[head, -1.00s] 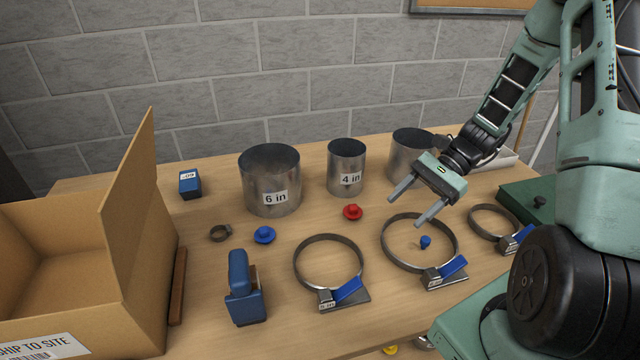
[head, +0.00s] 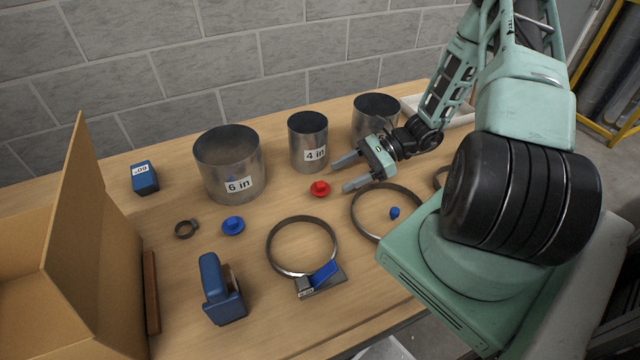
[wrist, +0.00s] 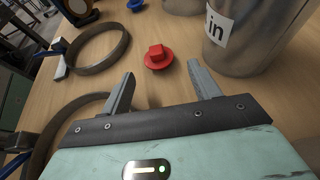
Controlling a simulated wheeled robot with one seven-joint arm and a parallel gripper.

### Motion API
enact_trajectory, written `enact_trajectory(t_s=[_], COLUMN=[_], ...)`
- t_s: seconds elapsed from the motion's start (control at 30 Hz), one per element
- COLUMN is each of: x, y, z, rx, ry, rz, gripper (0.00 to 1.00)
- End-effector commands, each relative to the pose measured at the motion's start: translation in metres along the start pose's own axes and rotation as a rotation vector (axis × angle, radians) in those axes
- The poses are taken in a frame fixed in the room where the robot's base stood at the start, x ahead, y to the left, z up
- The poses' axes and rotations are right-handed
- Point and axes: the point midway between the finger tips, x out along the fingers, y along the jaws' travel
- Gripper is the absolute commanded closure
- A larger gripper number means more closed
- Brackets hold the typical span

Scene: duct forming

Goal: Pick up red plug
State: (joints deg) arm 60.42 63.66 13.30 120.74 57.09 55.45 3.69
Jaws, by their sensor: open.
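The red plug (head: 319,188) lies on the wooden table just in front of the metal duct labelled 4 in. It is a round flanged piece with a raised knob. My gripper (head: 340,176) is open and empty, a little to the right of the plug, with its fingers pointing left towards it. In the wrist view the red plug (wrist: 158,57) lies ahead of and roughly between the two fingertips of my gripper (wrist: 160,76). The fingers do not touch it.
The 4 in duct (head: 308,142) stands close behind the plug, and the 6 in duct (head: 228,165) is to its left. A clamp ring (head: 302,246) lies in front. A blue plug (head: 233,226) lies further left. An open cardboard box (head: 90,240) stands at the left.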

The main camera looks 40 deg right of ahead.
Motion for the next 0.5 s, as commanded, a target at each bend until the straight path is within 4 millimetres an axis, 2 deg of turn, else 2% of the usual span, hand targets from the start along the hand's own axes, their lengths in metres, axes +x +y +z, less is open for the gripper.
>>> enact_trajectory(t_s=[0.1, 0.27, 0.5], x=[0.013, 0.022, 0.056], y=[0.000, 0.001, 0.004], z=[0.001, 0.002, 0.007], rx=[0.000, -0.001, 0.000], ry=[-0.002, -0.001, -0.002], rz=[0.001, 0.002, 0.003], gripper=[0.38, 0.38, 0.38])
